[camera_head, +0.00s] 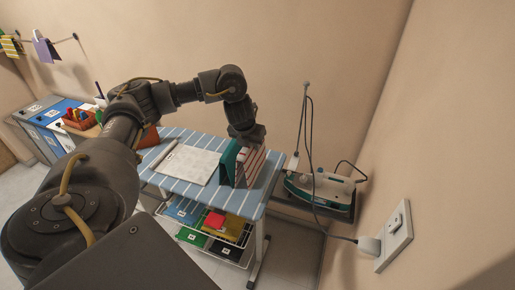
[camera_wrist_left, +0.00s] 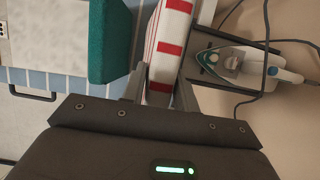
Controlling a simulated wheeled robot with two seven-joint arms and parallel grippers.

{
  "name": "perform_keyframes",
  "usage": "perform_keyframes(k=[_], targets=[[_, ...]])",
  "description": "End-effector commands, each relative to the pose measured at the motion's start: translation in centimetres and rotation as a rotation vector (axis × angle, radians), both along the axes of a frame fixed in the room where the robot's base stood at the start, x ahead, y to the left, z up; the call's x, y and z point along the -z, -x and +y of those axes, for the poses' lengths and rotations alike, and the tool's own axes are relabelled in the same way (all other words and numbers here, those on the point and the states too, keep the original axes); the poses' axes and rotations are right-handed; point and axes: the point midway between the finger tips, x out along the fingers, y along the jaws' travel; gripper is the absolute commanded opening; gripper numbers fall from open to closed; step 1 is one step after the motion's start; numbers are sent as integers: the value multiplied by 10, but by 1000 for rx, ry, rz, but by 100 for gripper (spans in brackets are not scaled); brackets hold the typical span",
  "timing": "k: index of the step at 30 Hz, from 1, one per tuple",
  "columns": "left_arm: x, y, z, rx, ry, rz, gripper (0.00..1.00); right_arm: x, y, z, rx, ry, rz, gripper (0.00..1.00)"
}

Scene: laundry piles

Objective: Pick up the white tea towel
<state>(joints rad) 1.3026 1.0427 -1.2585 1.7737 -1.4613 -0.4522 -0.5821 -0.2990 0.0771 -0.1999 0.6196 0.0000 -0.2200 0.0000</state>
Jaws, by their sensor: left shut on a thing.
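The white tea towel with red stripes (camera_head: 256,167) stands as an upright folded bundle at the right end of the blue-striped ironing table. In the left wrist view the towel (camera_wrist_left: 160,65) runs between the two fingers of my left gripper (camera_wrist_left: 160,92). My left gripper (camera_head: 246,140) reaches down from above and is shut on the towel. The towel's lower edge is partly hidden, so I cannot tell whether it is clear of the table. My right gripper is not in view.
A green folded cloth (camera_head: 229,160) stands close beside the towel on its left. A pale folded sheet (camera_head: 188,163) lies on the blue-striped table (camera_head: 163,178). An iron (camera_head: 320,188) with its cord sits to the right, near the wall. A wire shelf of folded cloths (camera_head: 205,221) is below.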

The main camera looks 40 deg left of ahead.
Motion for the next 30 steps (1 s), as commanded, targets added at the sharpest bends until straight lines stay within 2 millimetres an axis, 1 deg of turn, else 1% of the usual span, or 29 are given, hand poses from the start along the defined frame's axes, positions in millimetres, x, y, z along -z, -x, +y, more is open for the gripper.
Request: perform_keyframes(k=[1, 2, 3, 6, 9, 12, 18, 30], targets=[[-15, 11, 0, 3, -4, -4, 5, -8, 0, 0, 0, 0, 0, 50], [-15, 19, 0, 3, -3, -2, 5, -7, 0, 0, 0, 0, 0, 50], [-19, 28, -1, 4, -2, -1, 5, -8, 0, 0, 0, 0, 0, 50], [-28, 49, -3, 2, -2, -3, 5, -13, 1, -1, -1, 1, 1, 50], [-36, 67, -5, 2, -1, -1, 5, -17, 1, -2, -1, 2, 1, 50], [-41, 80, -6, 2, 0, -1, 5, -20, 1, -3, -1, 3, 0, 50], [-44, 93, -7, 0, 0, 1, 5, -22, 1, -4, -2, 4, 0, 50], [-44, 94, -8, -2, 1, 1, 5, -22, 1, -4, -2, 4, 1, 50]])
